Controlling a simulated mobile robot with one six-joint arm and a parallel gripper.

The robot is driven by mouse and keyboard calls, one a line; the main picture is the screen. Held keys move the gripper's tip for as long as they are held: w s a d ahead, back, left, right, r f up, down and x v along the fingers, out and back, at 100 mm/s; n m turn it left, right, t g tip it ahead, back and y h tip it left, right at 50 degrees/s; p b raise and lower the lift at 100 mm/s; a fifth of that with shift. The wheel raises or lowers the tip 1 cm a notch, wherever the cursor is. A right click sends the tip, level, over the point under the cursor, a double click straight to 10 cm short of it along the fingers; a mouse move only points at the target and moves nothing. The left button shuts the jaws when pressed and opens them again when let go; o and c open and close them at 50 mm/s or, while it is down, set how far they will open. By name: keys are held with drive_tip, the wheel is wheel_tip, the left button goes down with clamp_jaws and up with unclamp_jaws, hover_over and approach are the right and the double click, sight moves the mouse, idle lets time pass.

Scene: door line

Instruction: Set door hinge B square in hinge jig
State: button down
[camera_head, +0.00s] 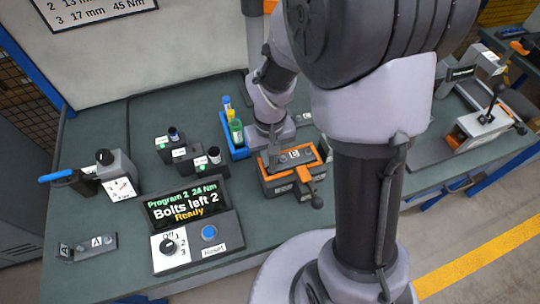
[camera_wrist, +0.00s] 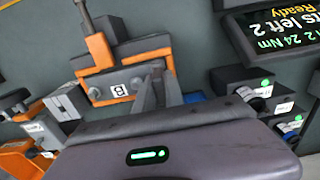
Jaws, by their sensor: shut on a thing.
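The hinge jig (camera_head: 284,187) is a dark block with an orange frame, standing near the middle of the bench in the head view. It also shows in the wrist view (camera_wrist: 98,53). Door hinge B (camera_head: 294,155) is a grey plate with a white B label, lying within the orange frame. The gripped edge is partly hidden.
The jig's clamp lever (camera_head: 316,201) sticks out at front right. A console (camera_head: 192,225) reads "Bolts left 2" and "Ready". Hinge A (camera_head: 97,243) lies at front left.

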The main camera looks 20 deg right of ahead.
idle(0.3)
drive_tip(key=c, duration=1.3)
unclamp_jaws()
drive_tip(key=shift+c, duration=0.2)
wheel_tip(320, 180, up, 7)
drive_tip(key=p, duration=0.6)
drive_tip(key=s+a+r+m+t+y+b, duration=0.1)
drive_tip(key=s+a+r+m+t+b, duration=0.1)
drive_tip(key=s+r, duration=0.4)
drive_tip(key=s+a+r+m+t+y+b, duration=0.1)
drive_tip(key=s+a+r+m+t+b, duration=0.1)
drive_tip(key=s+r, duration=0.5)
wheel_tip(320, 180, up, 3)
drive_tip(key=shift+f+t+b, duration=0.2)
drive_tip(key=shift+t+b, duration=0.1)
drive_tip(key=shift+t, duration=0.6)
